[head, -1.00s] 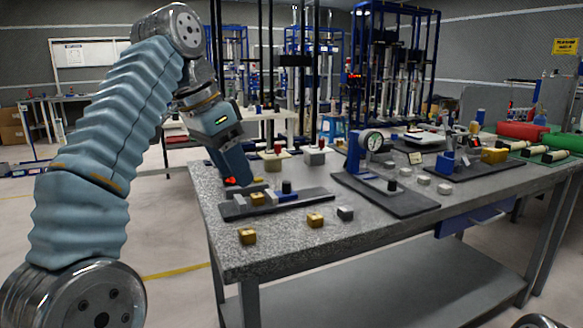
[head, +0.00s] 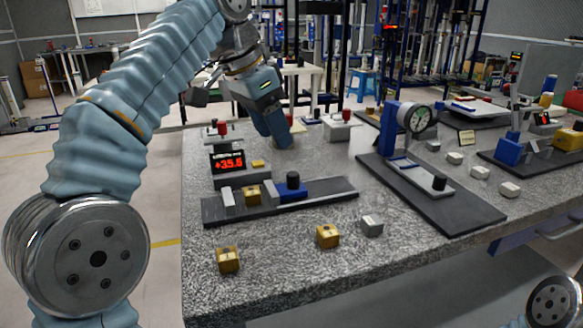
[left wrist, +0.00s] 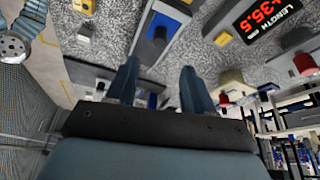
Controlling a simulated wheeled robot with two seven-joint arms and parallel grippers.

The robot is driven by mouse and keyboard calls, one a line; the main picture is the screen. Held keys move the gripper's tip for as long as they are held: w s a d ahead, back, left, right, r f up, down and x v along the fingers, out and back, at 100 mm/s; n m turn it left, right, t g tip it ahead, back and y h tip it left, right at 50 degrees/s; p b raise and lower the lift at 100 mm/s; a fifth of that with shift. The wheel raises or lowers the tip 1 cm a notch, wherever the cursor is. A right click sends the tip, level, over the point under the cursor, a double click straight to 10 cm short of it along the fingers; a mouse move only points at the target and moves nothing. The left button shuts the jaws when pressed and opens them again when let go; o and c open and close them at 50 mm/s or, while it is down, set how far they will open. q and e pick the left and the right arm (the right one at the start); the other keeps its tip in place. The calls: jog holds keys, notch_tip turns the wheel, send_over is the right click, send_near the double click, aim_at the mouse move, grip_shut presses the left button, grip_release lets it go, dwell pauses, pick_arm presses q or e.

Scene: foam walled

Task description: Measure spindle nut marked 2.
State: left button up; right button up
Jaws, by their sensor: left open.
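A brass nut (head: 252,194) sits in the length gauge (head: 335,190), between its pale block and its blue slider with a black knob. The gauge's red display (head: 228,161) reads about +35.5; it also shows in the left wrist view (left wrist: 264,14). Two more brass nuts, one at the front left (head: 228,260) and one in front of the gauge (head: 327,236), lie on the table. Their marks are too small to read. My left gripper (head: 282,143) is open and empty behind the gauge; both its fingers show in the left wrist view (left wrist: 157,85). My right gripper is out of view.
A grey block (head: 372,226) lies in front of the gauge. A dial gauge stand (head: 395,130) is to the right, with several pale blocks (head: 480,172) beyond it. A pale block with a red knob (head: 340,128) stands behind. The front strip of the speckled table (head: 300,285) is clear.

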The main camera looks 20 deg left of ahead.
aim_at(292, 174)
pick_arm(q)
jog(key=x, duration=1)
